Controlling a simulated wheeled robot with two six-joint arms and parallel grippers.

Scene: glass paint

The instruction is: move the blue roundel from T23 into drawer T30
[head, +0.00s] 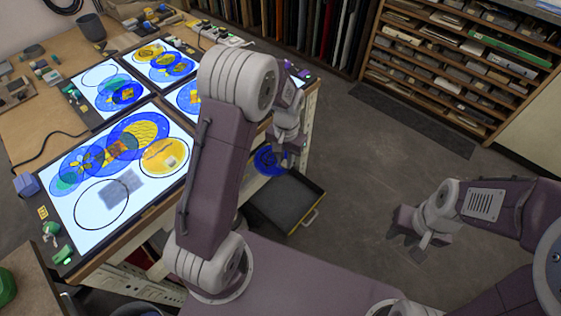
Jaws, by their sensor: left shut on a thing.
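A blue roundel (266,161) hangs at the side of the light-table bench, partly hidden by my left arm. My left gripper (284,158) is shut on its edge and holds it above the open drawer. The drawer (302,212) is a dark, shallow tray with a pale handle, pulled out low on the bench's right side; its visible floor looks empty. My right gripper (420,246) is apart from everything, over the floor at right; its finger gap is unclear. I cannot read the labels T23 or T30.
Lit panels with painted blue and yellow roundels (138,135) cover the bench (40,125). My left arm hides part of them. A shelf rack (460,60) stands at the back right, with upright sheets (310,35) beside it. The grey floor (375,165) between is clear.

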